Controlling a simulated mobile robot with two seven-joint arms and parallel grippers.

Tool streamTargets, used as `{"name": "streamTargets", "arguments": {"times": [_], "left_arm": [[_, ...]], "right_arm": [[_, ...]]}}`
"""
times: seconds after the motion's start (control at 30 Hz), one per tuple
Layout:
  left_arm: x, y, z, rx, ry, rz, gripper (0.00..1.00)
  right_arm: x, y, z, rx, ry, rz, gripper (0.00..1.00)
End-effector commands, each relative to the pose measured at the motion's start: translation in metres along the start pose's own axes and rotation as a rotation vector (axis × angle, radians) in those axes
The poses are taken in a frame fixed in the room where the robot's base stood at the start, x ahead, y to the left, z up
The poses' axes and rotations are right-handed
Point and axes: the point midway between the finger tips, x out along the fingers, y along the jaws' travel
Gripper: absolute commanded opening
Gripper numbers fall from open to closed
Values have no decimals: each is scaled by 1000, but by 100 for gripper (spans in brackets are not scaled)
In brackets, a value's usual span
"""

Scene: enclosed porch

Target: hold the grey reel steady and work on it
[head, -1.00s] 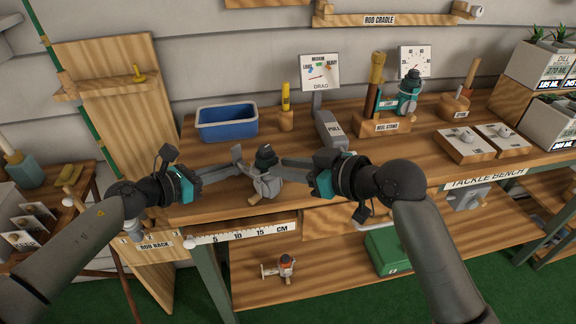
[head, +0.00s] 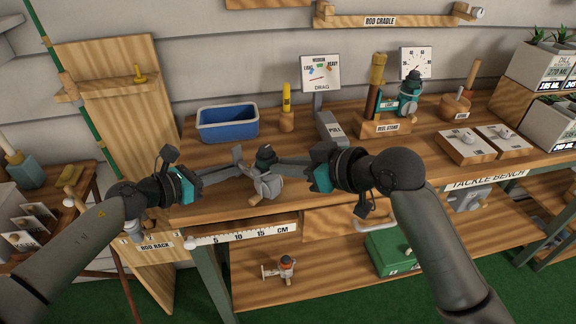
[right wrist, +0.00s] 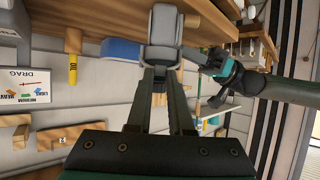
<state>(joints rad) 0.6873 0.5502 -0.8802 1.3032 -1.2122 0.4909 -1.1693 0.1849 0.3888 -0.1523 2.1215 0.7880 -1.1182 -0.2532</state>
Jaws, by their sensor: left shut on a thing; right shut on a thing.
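The grey reel (head: 266,186) with its dark cap (head: 265,155) is at the front edge of the workbench in the head view, between my two grippers. My left gripper (head: 238,163) comes from the left and is shut on the reel's grey left side. My right gripper (head: 282,160) comes from the right and is shut on the reel near its cap; the exact contact is small and partly hidden. In the right wrist view, the right gripper's fingers (right wrist: 158,80) close at the grey reel body (right wrist: 163,35), and my left gripper (right wrist: 208,62) shows beyond it.
A blue bin (head: 228,123) stands behind the reel. A drag gauge (head: 320,73) with a grey pull block (head: 330,127) stands behind my right gripper. A teal reel (head: 408,98) sits on the reel stand (head: 388,126). A ruler (head: 243,233) runs along the bench front.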

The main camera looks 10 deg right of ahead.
Motion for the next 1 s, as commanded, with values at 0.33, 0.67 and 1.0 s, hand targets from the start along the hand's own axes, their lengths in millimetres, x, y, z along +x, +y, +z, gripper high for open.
{"name": "streamTargets", "arguments": {"times": [0.33,0.67,1.0], "left_arm": [[0,0,-1,3,2,1,0],[0,0,-1,3,1,1,0],[0,0,-1,3,1,1,0]], "right_arm": [[0,1,2,1,-4,1,38],[0,0,1,1,-2,0,50],[-37,2,2,-4,-5,5,50]]}}
